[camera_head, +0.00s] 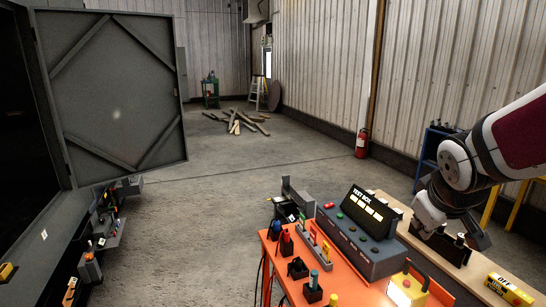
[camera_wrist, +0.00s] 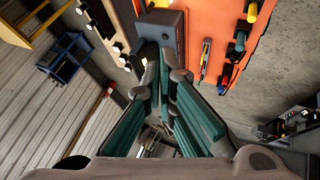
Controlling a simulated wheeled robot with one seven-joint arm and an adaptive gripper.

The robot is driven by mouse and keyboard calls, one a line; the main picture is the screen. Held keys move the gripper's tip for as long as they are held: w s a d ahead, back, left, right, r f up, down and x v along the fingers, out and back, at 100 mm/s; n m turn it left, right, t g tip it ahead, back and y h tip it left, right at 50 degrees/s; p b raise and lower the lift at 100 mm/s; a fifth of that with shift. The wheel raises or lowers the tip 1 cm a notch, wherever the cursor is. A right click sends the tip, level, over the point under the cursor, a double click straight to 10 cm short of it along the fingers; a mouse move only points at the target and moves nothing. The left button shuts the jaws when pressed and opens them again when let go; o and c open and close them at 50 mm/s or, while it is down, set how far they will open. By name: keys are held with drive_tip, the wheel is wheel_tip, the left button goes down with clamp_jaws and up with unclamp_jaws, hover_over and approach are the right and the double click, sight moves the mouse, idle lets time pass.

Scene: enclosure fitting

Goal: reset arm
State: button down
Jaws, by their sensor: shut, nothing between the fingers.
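My gripper (camera_wrist: 163,62) shows in the wrist view. Its grey fingers with teal pads point away from the camera and come together at the tips, with nothing between them. In the head view my white and dark red arm reaches in from the right. My gripper there is partly hidden by the arm's own links, over the right side of the workbench. The orange worktop (camera_head: 349,293) carries a grey test box (camera_head: 353,243) with a dark display panel, left of my arm.
A yellow box (camera_head: 508,290) lies at the lower right, and a yellow lamp-like unit (camera_head: 405,291) stands near the worktop's front. Small tools and holders line the worktop's left. An open grey cabinet door (camera_head: 112,95) stands at left. The central floor is clear up to scattered planks (camera_head: 238,122).

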drive_tip(key=s+a+r+m+y, duration=0.1)
drive_tip(key=s+a+r, duration=0.1)
drive_tip(key=s+a, duration=0.3)
drive_tip(key=s+a+r+m+g+y, duration=0.1)
drive_tip(key=s+a, duration=0.4)
drive_tip(key=s, duration=0.9)
drive_tip(key=shift+a+r+m+y, duration=0.3)
drive_tip(key=shift+r+m+y, duration=0.1)
drive_tip(key=shift+m, duration=0.2)
